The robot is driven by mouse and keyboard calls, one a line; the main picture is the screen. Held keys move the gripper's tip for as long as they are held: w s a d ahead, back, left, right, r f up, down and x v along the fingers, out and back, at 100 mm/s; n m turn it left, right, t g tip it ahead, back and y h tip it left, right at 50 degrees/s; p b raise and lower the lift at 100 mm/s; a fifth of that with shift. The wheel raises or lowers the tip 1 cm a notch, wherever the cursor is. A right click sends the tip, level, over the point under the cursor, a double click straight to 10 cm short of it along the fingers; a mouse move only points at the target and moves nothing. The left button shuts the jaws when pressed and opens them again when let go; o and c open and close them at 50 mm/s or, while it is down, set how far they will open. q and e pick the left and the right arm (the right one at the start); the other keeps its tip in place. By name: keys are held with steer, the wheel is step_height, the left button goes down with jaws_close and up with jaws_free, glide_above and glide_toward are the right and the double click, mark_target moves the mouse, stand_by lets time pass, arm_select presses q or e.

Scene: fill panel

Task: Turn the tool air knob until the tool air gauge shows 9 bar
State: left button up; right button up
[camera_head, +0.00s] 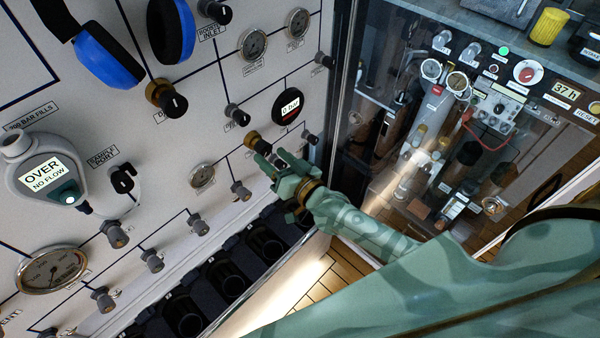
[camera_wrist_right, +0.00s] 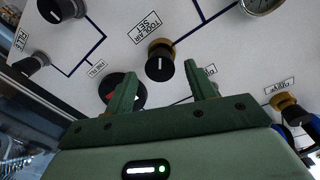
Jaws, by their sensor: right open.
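The tool air knob, a black knob with a white mark on a brass collar, stands on the white panel in the right wrist view (camera_wrist_right: 160,62), beside its "TOOL AIR SET" label. In the head view its brass collar (camera_head: 254,141) shows just beyond my right gripper (camera_head: 273,160). The right gripper is open, its fingers either side of the knob in the wrist view; I see no contact. A dark round gauge (camera_head: 289,106) up and right of the knob appears to read 0 bar; its label is not readable. In the wrist view a finger partly hides it. My left gripper is not in view.
Other knobs surround it, including a brass-collared one (camera_head: 168,97) and a small one (camera_head: 237,116). Blue ear defenders (camera_head: 108,57) hang upper left. A meter (camera_head: 55,180) reads OVER, NO FLOW. A glass-fronted cabinet (camera_head: 400,130) stands at right, close to my arm.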

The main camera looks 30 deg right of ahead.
steer(key=b+v, duration=0.1)
steer(key=v, duration=1.2)
steer(key=shift+s, duration=0.3)
steer(key=shift+o, duration=0.3)
steer(key=shift+d, duration=0.1)
stand_by(1.2)
steer(key=w+a+n, duration=0.1)
steer(key=w+n, duration=0.1)
steer(key=w, duration=0.3)
steer(key=w+a+n+b, duration=0.1)
steer(key=w+a, duration=0.1)
steer(key=w, duration=0.3)
steer(key=w+a+n+y+b, duration=0.1)
steer(key=w+n, duration=0.1)
steer(key=w, duration=0.3)
steer(key=shift+w+a+f+n, duration=0.2)
steer(key=shift+w+n, duration=0.1)
steer(key=shift+w, duration=0.1)
steer(key=shift+c, duration=0.4)
